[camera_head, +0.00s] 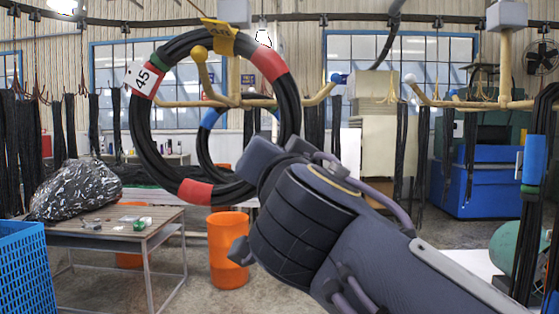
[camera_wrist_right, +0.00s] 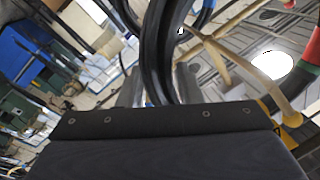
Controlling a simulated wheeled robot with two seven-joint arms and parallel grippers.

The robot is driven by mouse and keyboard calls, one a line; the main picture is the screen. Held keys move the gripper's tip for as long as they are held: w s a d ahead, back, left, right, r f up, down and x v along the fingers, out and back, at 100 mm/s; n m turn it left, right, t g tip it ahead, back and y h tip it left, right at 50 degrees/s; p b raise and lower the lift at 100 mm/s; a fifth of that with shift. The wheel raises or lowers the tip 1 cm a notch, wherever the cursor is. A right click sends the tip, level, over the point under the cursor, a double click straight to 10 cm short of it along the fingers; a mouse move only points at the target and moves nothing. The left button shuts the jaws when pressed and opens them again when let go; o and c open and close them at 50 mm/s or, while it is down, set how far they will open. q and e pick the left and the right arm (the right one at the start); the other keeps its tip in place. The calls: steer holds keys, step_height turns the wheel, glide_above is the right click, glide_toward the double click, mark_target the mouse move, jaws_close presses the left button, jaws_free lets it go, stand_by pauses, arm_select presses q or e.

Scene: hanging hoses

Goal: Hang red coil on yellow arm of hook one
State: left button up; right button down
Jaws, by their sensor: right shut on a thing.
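The red coil (camera_head: 192,192) is a black hose ring with red bands, a green band, a yellow tag and a white "45" tag. It stands upright. My right gripper (camera_head: 262,172) is shut on its lower right side, and the black hose (camera_wrist_right: 160,50) shows between the fingers in the wrist view. Hook one (camera_head: 235,88) is seen through the ring. Its yellow-tipped arm (camera_head: 199,52) shows inside the ring, just under the yellow tag. It also shows in the wrist view (camera_wrist_right: 290,118), close to the tag. I cannot tell whether the coil touches it. My left gripper is not in view.
A blue-banded coil (camera_head: 203,160) hangs behind the ring. Hook one's blue-tipped arm (camera_head: 337,78) reaches right. Another hook (camera_head: 505,90) stands farther right, with a black coil (camera_head: 538,170) near the edge. Below are a table (camera_head: 150,232), an orange bin (camera_head: 228,262) and a blue crate (camera_head: 22,265).

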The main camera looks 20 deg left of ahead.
steer(key=shift+w+a+f+b, duration=0.1)
steer(key=shift+w+f+b, duration=0.35)
steer(key=shift+f+b, duration=0.3)
steer(key=shift+w+a+f+b, duration=0.1)
steer(key=shift+w+f+b, duration=0.35)
steer(key=shift+f+b, duration=0.3)
steer(key=shift+w+f+b, duration=0.2)
steer(key=shift+f+b, duration=0.75)
steer(key=shift+b, duration=0.05)
steer(key=shift+f, duration=0.1)
